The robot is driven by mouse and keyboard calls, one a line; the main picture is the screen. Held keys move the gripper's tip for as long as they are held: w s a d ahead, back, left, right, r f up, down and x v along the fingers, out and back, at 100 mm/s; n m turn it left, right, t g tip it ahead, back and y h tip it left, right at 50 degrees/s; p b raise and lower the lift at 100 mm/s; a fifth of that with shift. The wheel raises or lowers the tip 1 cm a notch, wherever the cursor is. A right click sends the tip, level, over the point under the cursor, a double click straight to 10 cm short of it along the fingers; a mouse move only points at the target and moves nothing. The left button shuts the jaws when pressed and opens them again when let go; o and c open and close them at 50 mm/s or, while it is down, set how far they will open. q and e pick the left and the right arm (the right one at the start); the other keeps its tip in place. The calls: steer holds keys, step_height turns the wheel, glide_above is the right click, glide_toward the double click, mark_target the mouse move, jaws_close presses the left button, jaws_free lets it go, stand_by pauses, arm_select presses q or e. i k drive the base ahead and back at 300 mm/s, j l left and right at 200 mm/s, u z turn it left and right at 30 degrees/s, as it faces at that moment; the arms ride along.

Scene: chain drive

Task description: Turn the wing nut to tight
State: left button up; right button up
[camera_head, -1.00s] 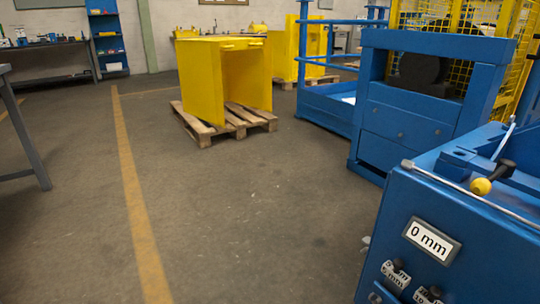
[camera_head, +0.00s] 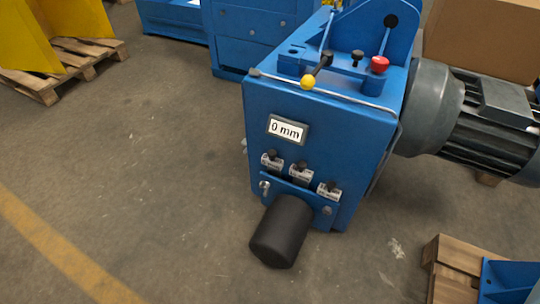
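A blue machine (camera_head: 320,130) stands right of centre, with a white plate reading "0 mm" (camera_head: 287,129) on its front. Below the plate are labelled tags with black knobs (camera_head: 301,172) in a row. A small silvery fitting (camera_head: 264,187) at the left end of the lower bracket may be the wing nut; a similar one (camera_head: 327,210) sits at the right end. Both are too small to tell their shape or how tight they are. Neither of my grippers is in view.
A black cylinder (camera_head: 281,232) stands out below the machine's front. A yellow-knobbed lever (camera_head: 308,82) and a red knob (camera_head: 379,65) are on top. A grey motor (camera_head: 475,110) is at right, a pallet (camera_head: 455,268) at lower right.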

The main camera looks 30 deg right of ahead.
mark_target(266, 184)
steer(key=i+j+z, duration=0.1)
steer(key=z, duration=0.35)
steer(key=j+z, duration=0.1)
steer(key=z, duration=0.4)
steer(key=i+j+z, duration=0.1)
steer(key=z, duration=0.35)
steer(key=j+z, duration=0.25)
steer(key=z, duration=0.25)
steer(key=j+z, duration=0.2)
steer(key=j, duration=0.3)
steer(key=k+j+z, duration=0.2)
steer(key=j, duration=0.3)
steer(key=j+z, duration=0.2)
steer(key=j, duration=0.3)
steer(key=k+j+z, duration=0.2)
steer(key=j, duration=0.3)
steer(key=i, duration=0.1)
